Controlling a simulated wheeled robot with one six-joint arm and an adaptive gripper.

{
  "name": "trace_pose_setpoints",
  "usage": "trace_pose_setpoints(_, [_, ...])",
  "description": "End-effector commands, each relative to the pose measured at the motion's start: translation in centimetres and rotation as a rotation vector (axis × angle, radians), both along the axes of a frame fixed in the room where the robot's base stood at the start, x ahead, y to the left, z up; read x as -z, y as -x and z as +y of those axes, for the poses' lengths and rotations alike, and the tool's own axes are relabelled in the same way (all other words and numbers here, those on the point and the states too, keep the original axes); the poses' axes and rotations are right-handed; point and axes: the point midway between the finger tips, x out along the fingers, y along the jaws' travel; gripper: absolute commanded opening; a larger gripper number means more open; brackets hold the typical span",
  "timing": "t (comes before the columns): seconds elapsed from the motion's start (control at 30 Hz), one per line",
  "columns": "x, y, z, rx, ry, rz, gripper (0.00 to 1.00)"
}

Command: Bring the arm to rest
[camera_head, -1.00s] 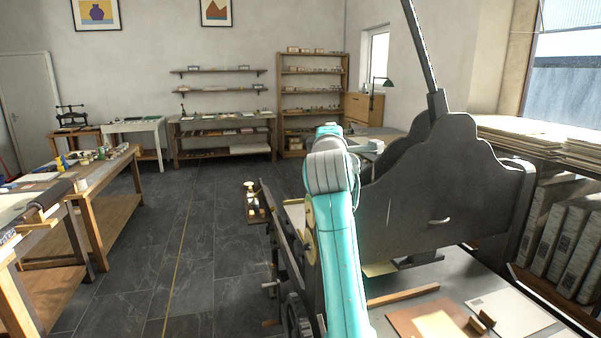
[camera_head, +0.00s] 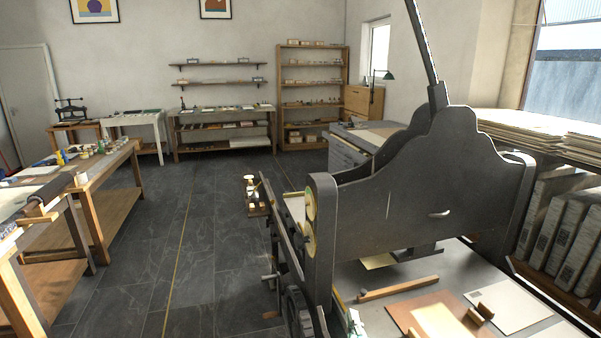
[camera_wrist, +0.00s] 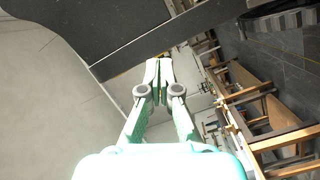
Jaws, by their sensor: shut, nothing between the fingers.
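My gripper (camera_wrist: 159,82) shows in the wrist view with its two pale green fingers together and nothing between them. The wrist view is tilted, with a large dark panel across its top and the pale wall at its left.
A large dark press (camera_head: 440,190) with a tall lever (camera_head: 422,45) stands close at right. Its bed (camera_head: 385,295) holds boards and a wooden strip (camera_head: 398,288). Work tables (camera_head: 118,165) stand at left. The dark tiled floor (camera_head: 175,230) between is clear.

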Motion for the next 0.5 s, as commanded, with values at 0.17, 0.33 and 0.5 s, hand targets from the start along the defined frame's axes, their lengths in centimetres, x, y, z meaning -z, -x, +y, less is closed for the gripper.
trace_pose_setpoints(0.17, [5.3, 6.3, -1.2, -0.007, -0.113, 0.040, 0.00])
trace_pose_setpoints(0.33, [8.8, 12.3, -2.2, -0.009, -0.226, 0.070, 0.00])
trace_pose_setpoints(0.5, [11.3, 18.5, -3.1, -0.003, -0.342, 0.100, 0.00])
